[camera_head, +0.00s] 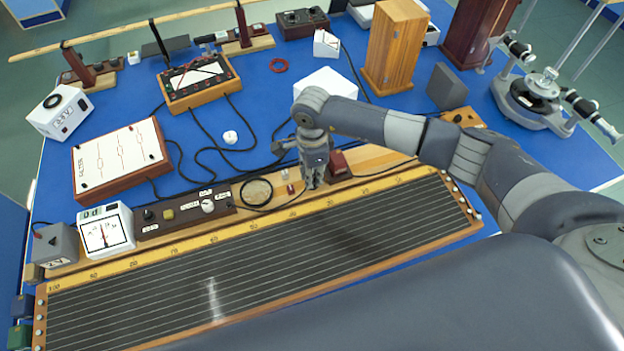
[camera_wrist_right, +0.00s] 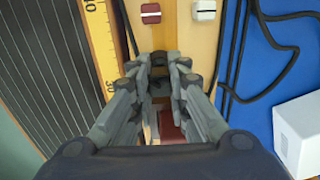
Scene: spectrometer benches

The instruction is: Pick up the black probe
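My right gripper (camera_head: 313,182) points down at the wooden strip along the back of the long ruled board. In the right wrist view its fingertips (camera_wrist_right: 160,62) come close together over the strip. A small dark piece (camera_wrist_right: 158,88) shows between the fingers. It may be the black probe, but the fingers hide most of it, and I cannot tell whether they touch it. A small red piece with a white stripe (camera_wrist_right: 151,13) and a small white piece (camera_wrist_right: 205,10) lie just beyond the fingertips. My left gripper is not in view.
A dark red block (camera_head: 338,163) stands close beside the right gripper. Black cables (camera_head: 215,148) loop over the blue bench behind it. A white box (camera_head: 325,84) and a tall wooden box (camera_head: 394,45) stand farther back. The ruled board (camera_head: 262,268) lies in front.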

